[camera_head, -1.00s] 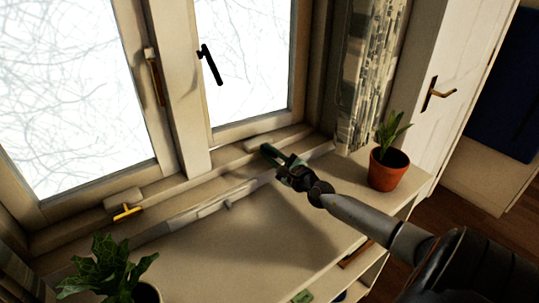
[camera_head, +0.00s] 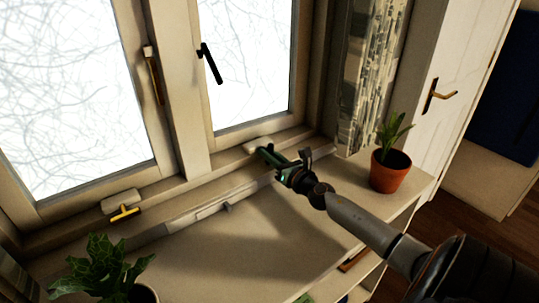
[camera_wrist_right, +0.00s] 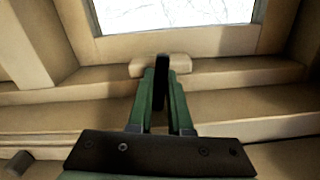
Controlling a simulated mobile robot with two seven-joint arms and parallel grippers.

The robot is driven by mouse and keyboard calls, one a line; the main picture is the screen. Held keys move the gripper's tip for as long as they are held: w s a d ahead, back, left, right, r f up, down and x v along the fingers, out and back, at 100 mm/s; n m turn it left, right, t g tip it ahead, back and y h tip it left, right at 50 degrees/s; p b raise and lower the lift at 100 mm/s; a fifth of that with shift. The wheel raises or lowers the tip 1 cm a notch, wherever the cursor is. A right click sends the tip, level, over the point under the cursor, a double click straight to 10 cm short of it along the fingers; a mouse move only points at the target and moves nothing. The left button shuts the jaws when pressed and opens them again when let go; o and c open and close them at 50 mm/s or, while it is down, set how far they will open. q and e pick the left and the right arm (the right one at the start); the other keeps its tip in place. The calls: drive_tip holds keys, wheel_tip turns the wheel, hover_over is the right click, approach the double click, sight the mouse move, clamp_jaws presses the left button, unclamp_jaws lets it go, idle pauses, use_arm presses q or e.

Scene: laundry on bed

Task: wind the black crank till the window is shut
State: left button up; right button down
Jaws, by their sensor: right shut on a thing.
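The black crank (camera_wrist_right: 161,83) stands upright between the green fingers of my right gripper (camera_wrist_right: 160,98) in the right wrist view. Its pale housing (camera_wrist_right: 179,65) sits on the window's lower frame just behind it. In the head view my right gripper (camera_head: 266,152) reaches the sill below the right window (camera_head: 247,65), at the same pale housing (camera_head: 252,148). The fingers cover most of the crank there. My right gripper is shut on the crank. I cannot tell from these views how far the window stands open. My left gripper is not in view.
A second crank with a yellow handle (camera_head: 124,213) is at the left window. A black handle (camera_head: 210,63) is on the right window. Potted plants stand at the sill's right (camera_head: 390,170) and front left (camera_head: 105,270). The sill's middle (camera_head: 240,245) is clear.

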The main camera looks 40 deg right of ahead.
drive_tip(key=m, duration=0.3)
drive_tip(key=shift+m, duration=0.4)
drive_tip(key=m+p, duration=0.1)
drive_tip(key=m, duration=0.2)
drive_tip(key=shift+m, duration=0.3)
drive_tip(key=m+p, duration=0.1)
drive_tip(key=m, duration=0.3)
drive_tip(key=shift+r+m+p, duration=0.1)
drive_tip(key=shift+m+p, duration=0.2)
drive_tip(key=shift+p, duration=0.05)
drive_tip(key=shift+a+m+p, duration=0.1)
drive_tip(key=shift+m+p, duration=0.6)
drive_tip(key=shift+m, duration=1.1)
drive_tip(key=c, duration=0.8)
unclamp_jaws()
drive_tip(key=shift+c, duration=0.2)
drive_tip(key=shift+s, duration=0.15)
